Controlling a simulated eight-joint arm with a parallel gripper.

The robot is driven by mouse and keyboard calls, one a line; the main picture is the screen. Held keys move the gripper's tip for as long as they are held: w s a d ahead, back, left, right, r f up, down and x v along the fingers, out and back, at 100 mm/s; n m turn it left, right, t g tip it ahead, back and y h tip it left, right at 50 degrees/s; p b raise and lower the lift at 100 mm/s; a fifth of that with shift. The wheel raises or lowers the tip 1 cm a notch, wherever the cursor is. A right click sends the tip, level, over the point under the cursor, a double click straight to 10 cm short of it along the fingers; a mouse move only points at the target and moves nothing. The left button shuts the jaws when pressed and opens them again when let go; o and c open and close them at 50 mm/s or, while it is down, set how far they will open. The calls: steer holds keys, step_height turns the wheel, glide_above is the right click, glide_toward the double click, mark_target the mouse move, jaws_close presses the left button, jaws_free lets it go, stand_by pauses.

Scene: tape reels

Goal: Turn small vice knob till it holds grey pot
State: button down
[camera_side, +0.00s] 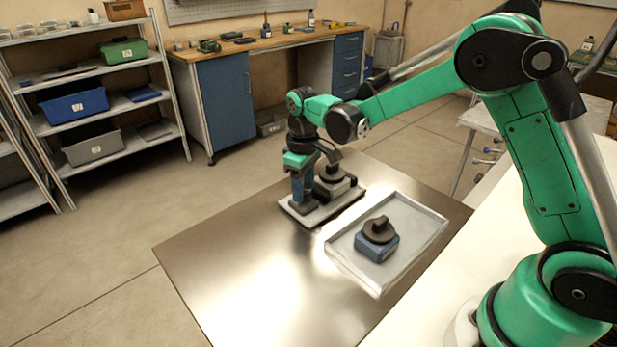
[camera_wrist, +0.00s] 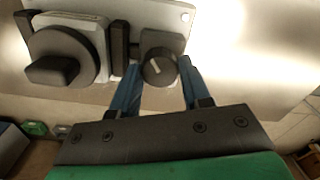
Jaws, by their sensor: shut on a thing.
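The small vice's dark round knob (camera_wrist: 160,68) has a pale pointer line. My gripper (camera_wrist: 160,66) has its two blue fingers on either side of this knob, shut on it. In the side view my gripper (camera_side: 302,192) points down at the vice's base plate (camera_side: 320,212). The grey pot (camera_wrist: 95,28) sits left of the knob in the wrist view, with a wide black dial on top. It lies between dark jaws; a thin gap seems to show beside the right jaw (camera_wrist: 118,40). The grey pot also shows in the side view (camera_side: 335,182), partly behind my gripper.
A clear shallow tray (camera_side: 420,240) holds a blue pot (camera_side: 377,247) with a black knob, nearer my base than the vice. The steel table (camera_side: 240,255) is bare to the front left. Shelves and a workbench (camera_side: 260,45) stand well behind.

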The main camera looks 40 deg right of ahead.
steer(key=m, duration=0.5)
steer(key=shift+m, duration=0.3)
steer(key=m, duration=0.4)
steer(key=shift+m, duration=0.3)
steer(key=shift+c, duration=2.1)
jaws_free()
steer(key=shift+r, duration=2.8)
